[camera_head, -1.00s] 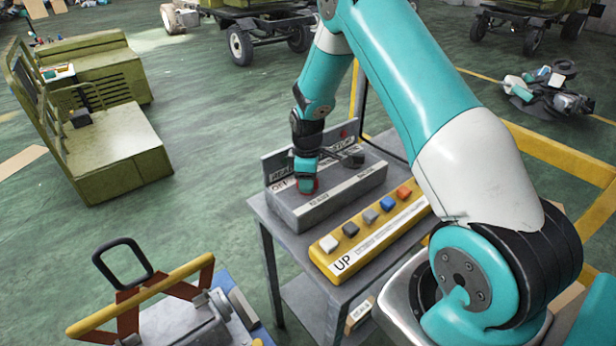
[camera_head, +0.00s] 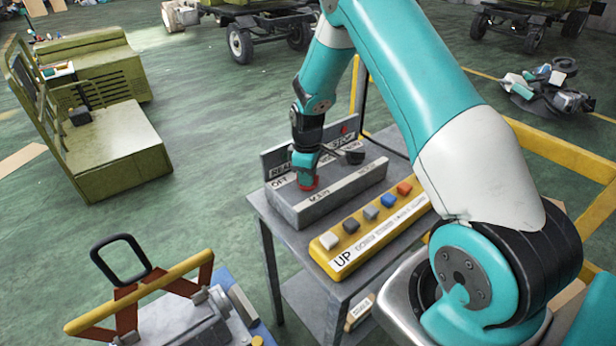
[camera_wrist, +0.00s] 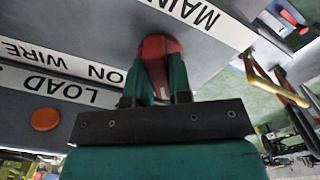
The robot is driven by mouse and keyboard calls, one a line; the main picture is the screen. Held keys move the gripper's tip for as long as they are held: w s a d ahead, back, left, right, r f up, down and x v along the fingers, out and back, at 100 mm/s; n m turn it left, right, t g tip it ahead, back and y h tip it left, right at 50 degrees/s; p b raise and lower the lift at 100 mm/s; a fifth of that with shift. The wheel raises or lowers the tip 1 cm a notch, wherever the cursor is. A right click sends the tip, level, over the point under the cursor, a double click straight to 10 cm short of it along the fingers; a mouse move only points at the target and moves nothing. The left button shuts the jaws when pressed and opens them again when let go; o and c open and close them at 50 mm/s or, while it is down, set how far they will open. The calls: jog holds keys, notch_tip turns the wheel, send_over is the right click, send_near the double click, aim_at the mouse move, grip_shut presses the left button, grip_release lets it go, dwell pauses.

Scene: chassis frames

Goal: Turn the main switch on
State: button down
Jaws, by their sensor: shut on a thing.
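The main switch is a red handle (camera_wrist: 160,50) on the grey control box (camera_head: 318,207), beside a white label reading MAIN in the wrist view. In the head view the red handle (camera_head: 308,185) shows just below my gripper (camera_head: 307,175). In the wrist view my gripper (camera_wrist: 160,78) has its two teal fingers closed on the sides of the red handle. The handle's lower part is hidden between the fingers.
A yellow panel (camera_head: 338,260) marked UP, with several coloured buttons, lies in front of the box on a grey table (camera_head: 290,245). A dark lever knob (camera_head: 354,157) stands right of my gripper. An orange round button (camera_wrist: 45,119) shows in the wrist view.

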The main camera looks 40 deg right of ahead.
jog(key=m+b, duration=0.1)
jog(key=m, duration=0.3)
jog(key=shift+b, duration=0.4)
jog(key=m+b, duration=0.1)
jog(key=m, duration=0.3)
jog(key=m+b, duration=0.1)
jog(key=m, duration=0.3)
jog(key=shift+m, duration=0.3)
jog(key=shift+w+m+b, duration=0.1)
jog(key=shift+m+b, duration=0.3)
jog(key=shift+m, duration=1.2)
jog(key=shift+r, duration=0.1)
jog(key=c, duration=1)
grip_release()
jog(key=shift+c, duration=0.2)
notch_tip(320, 180, up, 17)
jog(key=b, duration=0.3)
jog(key=shift+r, duration=0.15)
